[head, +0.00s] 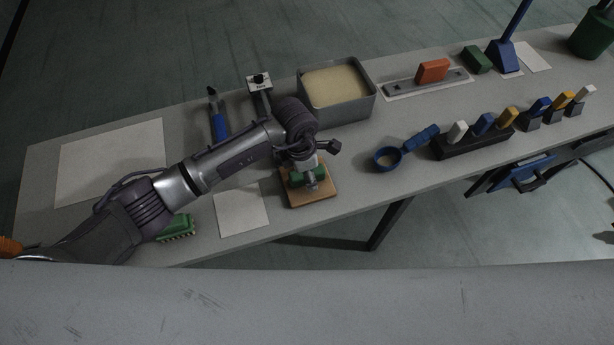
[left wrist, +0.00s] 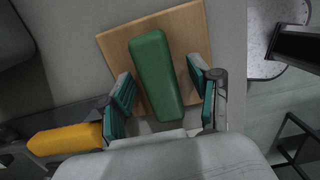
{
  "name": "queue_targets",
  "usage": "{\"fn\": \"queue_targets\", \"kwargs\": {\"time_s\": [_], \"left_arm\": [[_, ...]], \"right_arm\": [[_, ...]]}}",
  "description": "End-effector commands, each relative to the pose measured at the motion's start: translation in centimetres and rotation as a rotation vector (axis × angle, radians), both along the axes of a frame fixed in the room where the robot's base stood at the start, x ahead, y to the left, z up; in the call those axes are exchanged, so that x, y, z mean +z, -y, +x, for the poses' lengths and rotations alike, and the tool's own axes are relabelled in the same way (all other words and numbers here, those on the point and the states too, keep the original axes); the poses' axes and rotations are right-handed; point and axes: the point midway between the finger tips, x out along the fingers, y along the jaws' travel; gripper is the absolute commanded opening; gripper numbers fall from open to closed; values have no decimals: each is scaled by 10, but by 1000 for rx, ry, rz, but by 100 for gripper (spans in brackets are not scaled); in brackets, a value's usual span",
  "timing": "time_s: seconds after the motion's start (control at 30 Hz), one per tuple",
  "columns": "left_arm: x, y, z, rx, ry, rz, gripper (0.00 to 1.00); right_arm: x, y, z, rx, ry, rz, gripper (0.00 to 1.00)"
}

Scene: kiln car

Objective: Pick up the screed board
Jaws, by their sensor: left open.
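A square wooden board (head: 323,194) with a green block handle (head: 295,178) lies flat near the front edge of the table; it looks like the screed board. In the left wrist view the wooden board (left wrist: 112,42) and its rounded green handle (left wrist: 155,72) show clearly. My left gripper (left wrist: 163,80) is open above the board, its teal-padded fingers on either side of the handle, with a gap visible at each side. In the head view the left gripper (head: 311,178) partly covers the handle. My right gripper is not in view.
A yellow handle (left wrist: 65,140) lies beside the board in the wrist view. Behind the board stands a grey sand-filled tray (head: 338,113). A white sheet (head: 240,210) lies left.

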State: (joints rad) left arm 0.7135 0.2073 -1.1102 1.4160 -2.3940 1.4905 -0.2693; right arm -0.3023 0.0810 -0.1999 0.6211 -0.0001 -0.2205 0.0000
Motion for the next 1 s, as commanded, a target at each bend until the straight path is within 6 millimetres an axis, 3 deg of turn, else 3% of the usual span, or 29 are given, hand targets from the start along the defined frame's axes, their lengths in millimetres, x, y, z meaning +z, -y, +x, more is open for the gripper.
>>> {"fn": "queue_targets", "kwargs": {"time_s": [0.13, 0.5, 0.83, 1.0], "left_arm": [[0, 0, 0, 0, 0, -1, 61], [1, 0, 0, 0, 1, 0, 0], [2, 0, 1, 0, 3, -1, 0], [12, 0, 2, -2, 5, -3, 0]], "right_arm": [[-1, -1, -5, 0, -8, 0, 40], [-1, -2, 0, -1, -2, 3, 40], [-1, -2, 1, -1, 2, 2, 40], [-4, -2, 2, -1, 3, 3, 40]]}}
